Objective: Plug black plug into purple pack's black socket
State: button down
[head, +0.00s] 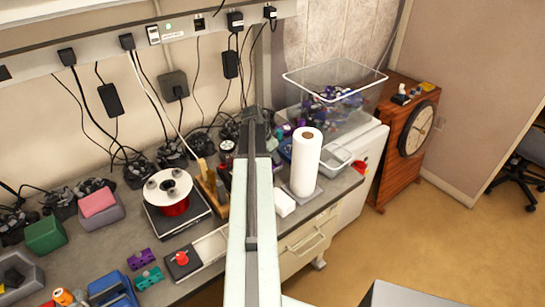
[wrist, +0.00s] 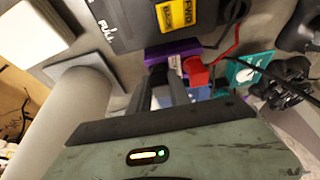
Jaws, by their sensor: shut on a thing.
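The purple pack (wrist: 158,54) lies just past my fingertips in the wrist view, with a red plug or connector (wrist: 195,72) at its right side. My gripper (wrist: 168,82) is shut on a small dark thing, which I take to be the black plug; the fingers hide most of it. The fingertips are close in front of the pack's face. The black socket is hidden behind them, and I cannot tell whether the plug touches it. In the head view my arm reaches over the bench, and the gripper's jaws cannot be made out.
A black box with a yellow label (wrist: 176,14) stands close beyond the pack. A teal block (wrist: 246,68) and black cables (wrist: 285,80) lie to its right. A white paper roll (head: 305,163) stands right of my arm. A white spool (head: 167,185) stands left on the bench.

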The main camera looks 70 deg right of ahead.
jog(key=shift+f+b, duration=0.35)
dwell(0.8)
jog(key=c, duration=1.1)
grip_release()
jog(key=shift+r, duration=0.1)
jog(key=p+v, duration=0.7)
jog(key=shift+w+a+r, duration=0.1)
jog(key=shift+a+r, duration=0.05)
jog(key=shift+r, duration=0.1)
